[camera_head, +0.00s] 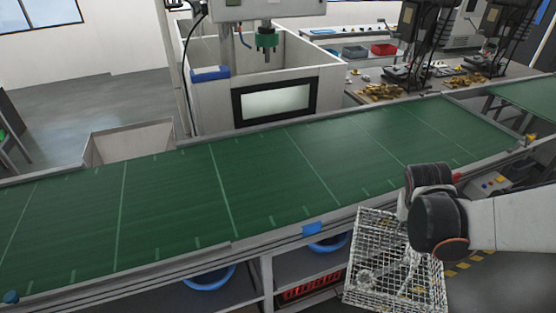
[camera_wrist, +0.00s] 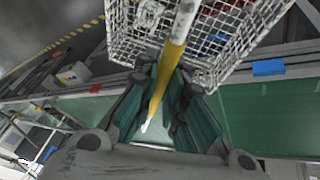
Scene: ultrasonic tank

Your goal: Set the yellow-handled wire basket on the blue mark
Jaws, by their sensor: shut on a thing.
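The white wire basket (camera_head: 375,255) hangs in front of the conveyor's near side, at the lower right of the head view. It also shows at the top of the wrist view (camera_wrist: 128,38). Its yellow handle (camera_wrist: 174,60) runs between the fingers of my gripper (camera_wrist: 167,88), which is shut on it. In the head view my wrist hides the fingers and the handle. The blue mark (camera_head: 312,228) is a small patch on the conveyor's near rail, to the left of the basket and apart from it. It shows at right in the wrist view (camera_wrist: 268,67).
The green conveyor belt (camera_head: 180,195) is clear of objects. Behind it stands a machine tank (camera_head: 215,105) with a dark-framed window. Blue bowls (camera_head: 208,278) and a red crate (camera_head: 312,287) sit below the conveyor. Brass-coloured parts (camera_head: 382,91) lie on a back bench.

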